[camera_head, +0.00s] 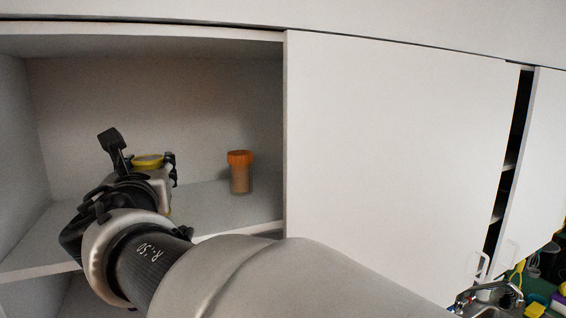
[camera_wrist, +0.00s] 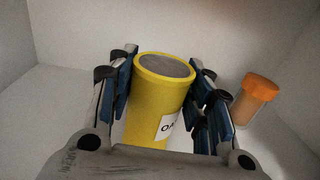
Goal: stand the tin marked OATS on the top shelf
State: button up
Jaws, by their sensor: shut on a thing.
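The yellow tin (camera_wrist: 152,108) stands between the two fingers of my gripper (camera_wrist: 165,90) in the wrist view. Its white label shows the letters "OA"; the rest is hidden by the right finger. My gripper is shut on the tin, and the tin looks roughly upright. In the head view, the tin's yellow rim (camera_head: 148,160) shows behind my gripper (camera_head: 143,163), inside the open cupboard over the shelf (camera_head: 215,210). The tin's base is mostly hidden, so I cannot tell whether it touches the shelf.
A jar with an orange lid (camera_head: 239,172) stands on the shelf right of the tin; it also shows in the wrist view (camera_wrist: 252,98). A white door (camera_head: 390,150) closes the cupboard's right part. The cupboard's left wall (camera_head: 22,150) is near my gripper. A tap and sink lie at lower right.

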jog(key=shift+f+b, duration=0.5)
jog(key=shift+b, duration=0.1)
jog(key=o, duration=1.3)
jog(key=shift+o, duration=0.2)
jog(key=shift+f, duration=0.1)
jog(key=shift+s, duration=0.1)
jog(key=v, duration=1.2)
